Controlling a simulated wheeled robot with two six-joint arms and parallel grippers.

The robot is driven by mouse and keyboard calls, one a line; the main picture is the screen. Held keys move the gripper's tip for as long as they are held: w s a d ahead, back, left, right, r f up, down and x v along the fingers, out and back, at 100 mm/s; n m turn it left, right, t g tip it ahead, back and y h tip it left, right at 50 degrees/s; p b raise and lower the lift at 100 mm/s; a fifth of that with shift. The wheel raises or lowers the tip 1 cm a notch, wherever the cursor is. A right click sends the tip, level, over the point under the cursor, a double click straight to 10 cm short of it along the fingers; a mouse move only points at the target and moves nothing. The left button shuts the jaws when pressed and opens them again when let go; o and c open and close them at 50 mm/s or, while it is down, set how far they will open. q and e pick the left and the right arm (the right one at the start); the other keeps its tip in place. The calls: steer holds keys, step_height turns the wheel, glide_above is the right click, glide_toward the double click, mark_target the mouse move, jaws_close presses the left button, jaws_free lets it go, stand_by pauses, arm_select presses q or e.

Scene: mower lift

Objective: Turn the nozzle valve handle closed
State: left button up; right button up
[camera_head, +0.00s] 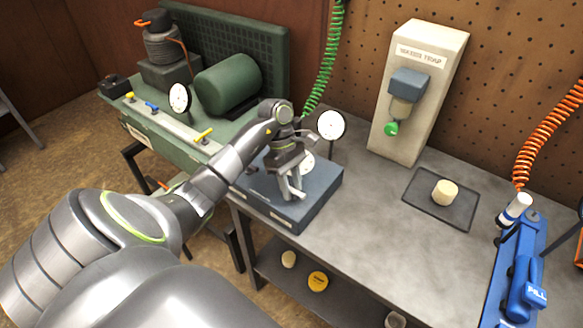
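My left arm reaches in from the lower left, and its gripper (291,193) points down at the dark blue-grey box (318,205) on the bench. The fingers are close together over the box top, and I cannot tell whether they are apart or shut on something. A nozzle valve handle cannot be made out for certain; the gripper and wrist cover part of the box top. White round gauges stand beside the gripper, one upright behind it (331,125) and one partly hidden at its right (307,162). My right gripper is not in view.
A green compressor unit (228,82) with small yellow and blue levers stands at the left. A water-trap panel (415,90), a dark tray (421,207) with a pale cylinder, and a blue device (520,265) are at the right. The grey bench middle (375,235) is clear.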

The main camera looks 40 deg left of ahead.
arm_select(q)
steer(key=p+v, duration=1.3)
steer(key=v, duration=0.4)
steer(key=shift+r, duration=0.2)
steer(key=shift+w, duration=0.1)
